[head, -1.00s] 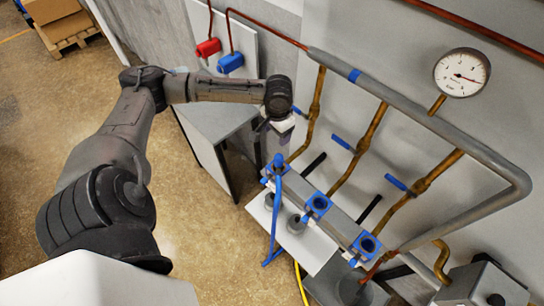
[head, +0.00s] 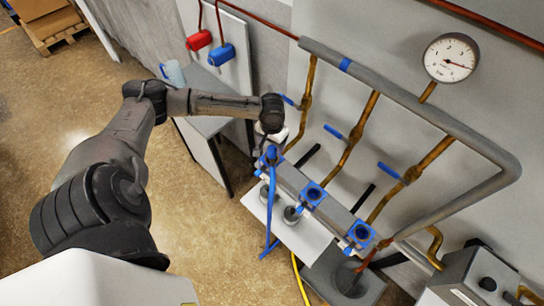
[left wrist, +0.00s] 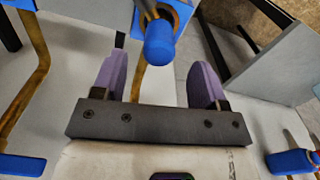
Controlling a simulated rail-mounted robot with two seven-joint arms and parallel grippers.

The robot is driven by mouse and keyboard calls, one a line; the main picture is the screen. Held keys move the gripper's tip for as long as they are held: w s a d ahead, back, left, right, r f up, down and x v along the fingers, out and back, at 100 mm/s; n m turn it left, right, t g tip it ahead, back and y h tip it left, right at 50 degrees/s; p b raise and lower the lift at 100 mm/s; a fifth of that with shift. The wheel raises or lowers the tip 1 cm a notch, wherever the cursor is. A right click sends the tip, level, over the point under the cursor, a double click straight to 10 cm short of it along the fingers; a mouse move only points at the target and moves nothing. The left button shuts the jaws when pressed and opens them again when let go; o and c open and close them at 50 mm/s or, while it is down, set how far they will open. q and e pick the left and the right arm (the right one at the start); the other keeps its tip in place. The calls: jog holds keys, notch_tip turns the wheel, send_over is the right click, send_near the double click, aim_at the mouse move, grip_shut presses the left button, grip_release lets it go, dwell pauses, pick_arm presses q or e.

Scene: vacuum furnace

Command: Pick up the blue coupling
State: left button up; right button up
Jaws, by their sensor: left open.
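A blue coupling (head: 271,156) with a blue hose sits at the leftmost block of the grey manifold bar (head: 290,176). In the left wrist view a rounded blue piece (left wrist: 160,43), apparently this coupling, shows at top centre. My left gripper (head: 270,145) is just above that block in the head view, its fingers hard to make out. In the left wrist view the left gripper (left wrist: 157,78) has two purple fingers spread wide, one on each side of the blue piece. I see no contact. My right gripper is not in view.
Two more blue blocks (head: 313,194) with open ports follow along the bar. Brass pipes (head: 362,130) with blue lever handles rise behind it to a grey pipe and gauge (head: 451,58). Red (head: 199,40) and blue (head: 222,54) fittings hang on a panel. A grey cabinet stands left.

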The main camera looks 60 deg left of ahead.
aim_at(272, 148)
pick_arm(q)
jog(key=shift+f, duration=2.55)
jog(key=c, duration=1.2)
jog(key=shift+o, duration=0.2)
jog(key=shift+r, duration=0.1)
